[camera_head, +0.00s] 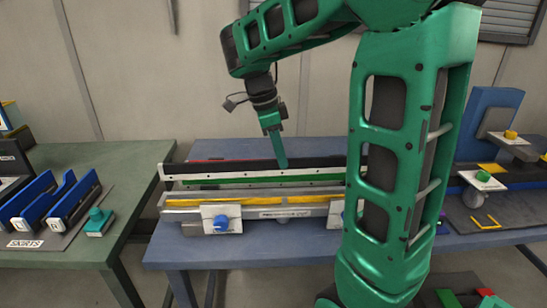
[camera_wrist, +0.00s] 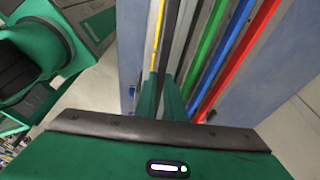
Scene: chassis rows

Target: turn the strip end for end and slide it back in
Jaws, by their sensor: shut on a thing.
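My gripper (camera_head: 282,164) points down over the long rails on the blue table, its narrow green fingers shut. In the wrist view, the fingers (camera_wrist: 173,92) close on a long dark-and-grey strip (camera_wrist: 174,45) between the yellow line and the green one. In the head view, the fingertips meet the top of a pale strip (camera_head: 225,179) with a row of small dark dots. It runs left to right behind the front rail (camera_head: 272,213). The grip itself is small in view, and I cannot tell whether the strip's lower edge is seated or clear.
A yellow strip (camera_head: 190,200) lies along the front rail, with a white block (camera_head: 221,218) before it. Green (camera_wrist: 209,50), blue (camera_wrist: 219,62) and red (camera_wrist: 243,56) lines run alongside. Blue racks (camera_head: 75,198) stand on the green table at left; a blue fixture (camera_head: 490,120) stands at right.

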